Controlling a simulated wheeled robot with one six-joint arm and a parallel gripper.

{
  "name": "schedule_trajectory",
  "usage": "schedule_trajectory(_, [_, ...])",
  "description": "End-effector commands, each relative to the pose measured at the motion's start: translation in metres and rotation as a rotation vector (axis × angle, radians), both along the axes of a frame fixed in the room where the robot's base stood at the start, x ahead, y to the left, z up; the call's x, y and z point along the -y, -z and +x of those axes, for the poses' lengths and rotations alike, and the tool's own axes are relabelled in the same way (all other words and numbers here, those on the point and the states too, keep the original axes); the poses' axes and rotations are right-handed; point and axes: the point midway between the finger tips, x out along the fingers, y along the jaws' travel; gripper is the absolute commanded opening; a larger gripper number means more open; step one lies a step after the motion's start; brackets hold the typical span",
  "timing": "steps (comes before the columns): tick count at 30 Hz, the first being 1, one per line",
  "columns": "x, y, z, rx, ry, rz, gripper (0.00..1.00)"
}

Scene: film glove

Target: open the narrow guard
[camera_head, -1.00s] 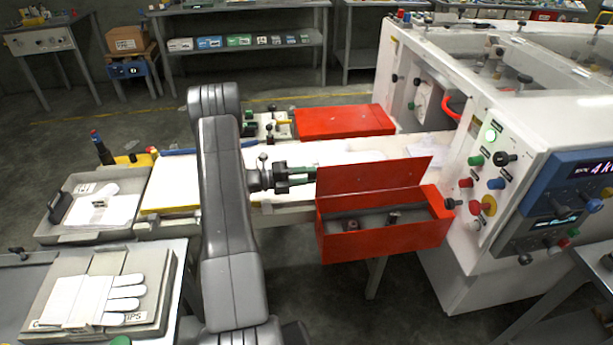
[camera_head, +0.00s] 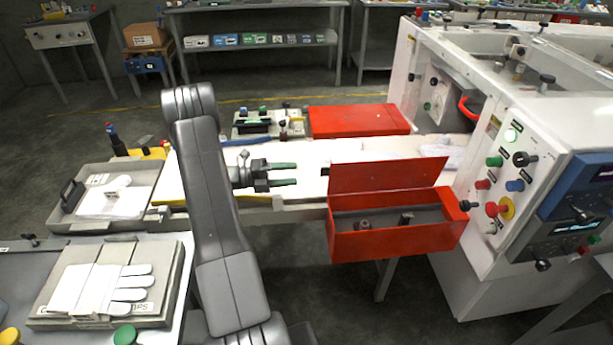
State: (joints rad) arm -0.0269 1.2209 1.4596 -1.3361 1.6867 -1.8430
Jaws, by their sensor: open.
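Two red guards lie along the pale belt (camera_head: 290,155), and I cannot tell which is the narrow one. The near red guard (camera_head: 385,174) stands open, its lid raised above a red box with two small dark parts inside. The far red guard (camera_head: 358,120) lies flat and shut on the other side of the belt. My gripper (camera_head: 296,173) is over the belt, left of the raised lid. Its two fingers, with green pads, are apart and empty, pointing right, with a small gap between their tips and the lid.
The white machine (camera_head: 480,240) with coloured knobs stands at the right. A whitish item (camera_head: 443,150) lies at its opening. A grey tray (camera_head: 60,222) is at the left, with a white glove (camera_head: 105,288) on a board nearer me. Floor shows below the near guard.

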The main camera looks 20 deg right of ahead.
Motion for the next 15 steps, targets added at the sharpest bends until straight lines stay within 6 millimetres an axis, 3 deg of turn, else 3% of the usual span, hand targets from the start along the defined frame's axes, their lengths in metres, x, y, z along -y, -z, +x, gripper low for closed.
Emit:
schedule_trajectory(6, [-0.033, 0.001, 0.008, 0.001, -0.002, 0.000, 0.58])
schedule_trajectory(15, [-0.041, -0.001, 0.010, 0.001, 0.001, 0.000, 0.58])
